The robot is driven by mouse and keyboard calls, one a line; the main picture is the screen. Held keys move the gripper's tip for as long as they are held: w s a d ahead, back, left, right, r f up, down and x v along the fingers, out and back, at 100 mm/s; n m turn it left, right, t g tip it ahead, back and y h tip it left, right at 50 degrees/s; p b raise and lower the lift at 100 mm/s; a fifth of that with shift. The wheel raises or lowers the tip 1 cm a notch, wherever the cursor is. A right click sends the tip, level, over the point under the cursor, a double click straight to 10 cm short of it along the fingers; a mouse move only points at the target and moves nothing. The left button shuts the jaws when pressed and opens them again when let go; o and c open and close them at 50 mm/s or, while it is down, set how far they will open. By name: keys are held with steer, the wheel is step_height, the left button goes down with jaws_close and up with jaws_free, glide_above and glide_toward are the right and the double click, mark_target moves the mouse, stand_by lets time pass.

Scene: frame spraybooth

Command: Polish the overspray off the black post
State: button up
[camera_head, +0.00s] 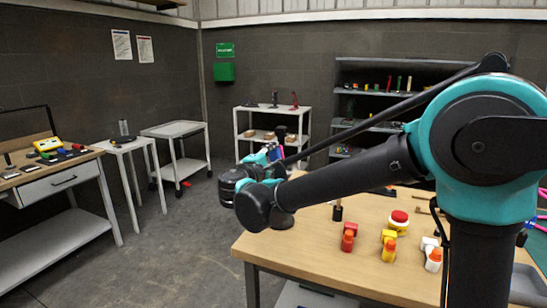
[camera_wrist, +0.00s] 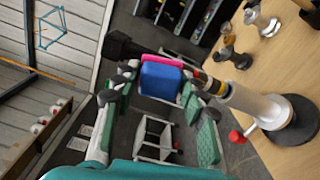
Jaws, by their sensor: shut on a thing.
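My gripper (camera_wrist: 160,85) is shut on a blue block with a pink face (camera_wrist: 162,80). The pink face lies along the underside, as pictured, of a black post (camera_wrist: 180,68) and seems to touch it. The post has a wider black head (camera_wrist: 118,45) and runs to a white column (camera_wrist: 250,102) on a round black base (camera_wrist: 290,120), standing on the wooden table. Any overspray is too small to tell. In the head view, my gripper (camera_head: 274,157) is by the far left corner of the table, partly hidden behind my arm.
The wooden table (camera_head: 300,250) holds a red bottle (camera_head: 348,238), a yellow bottle (camera_head: 389,245), a white bottle (camera_head: 432,255) and a round red-and-white tin (camera_head: 398,220). A red-knobbed lever (camera_wrist: 237,136) sticks out near the column. The floor (camera_head: 180,245) left of the table is clear.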

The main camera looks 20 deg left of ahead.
steer(key=shift+w, duration=0.65)
step_height(320, 180, down, 7)
steer(key=shift+f, duration=0.15)
stand_by(1.0)
steer(key=shift+r, duration=3.7)
steer(key=shift+s+a, duration=0.2)
steer(key=shift+s, duration=2.85)
